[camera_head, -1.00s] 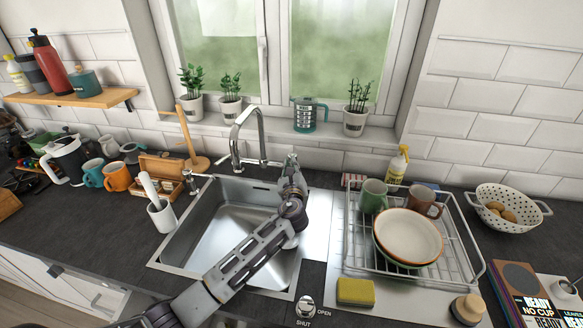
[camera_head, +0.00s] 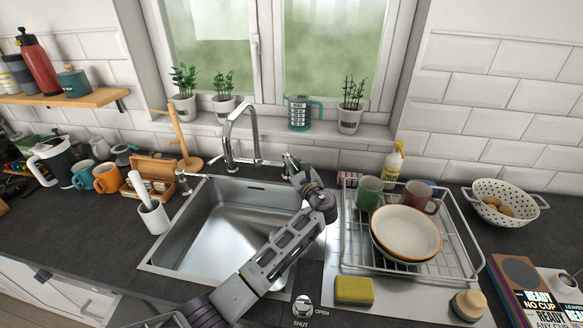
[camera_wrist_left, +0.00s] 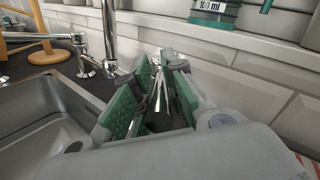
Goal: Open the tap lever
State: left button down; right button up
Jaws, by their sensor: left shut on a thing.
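The chrome tap (camera_head: 243,112) stands behind the sink, its tall spout bent over toward the basin. In the left wrist view, the tap (camera_wrist_left: 108,35) is left of my fingers. My left gripper (camera_head: 291,165) is at the back right of the sink, just right of the spout. Its green-padded fingers (camera_wrist_left: 152,100) are shut on a thin chrome piece (camera_wrist_left: 160,92), which appears to be the tap lever; the fingers hide much of it. A chrome control (camera_head: 302,305) with OPEN and SHUT lettering sits at the front edge, apart from my gripper. My right gripper is not in view.
The steel sink (camera_head: 162,252) lies under my left arm. A yellow sponge (camera_head: 353,291) lies in front. The window sill holds plants.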

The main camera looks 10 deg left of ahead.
pick_arm(q)
jog(key=shift+w+d+n+g+y, duration=0.15)
jog(key=shift+n+g+y, duration=0.15)
jog(key=shift+y, duration=0.2)
jog(key=c, duration=1.5)
grip_release()
jog(key=shift+d, duration=0.1)
jog(key=shift+r, duration=5.05)
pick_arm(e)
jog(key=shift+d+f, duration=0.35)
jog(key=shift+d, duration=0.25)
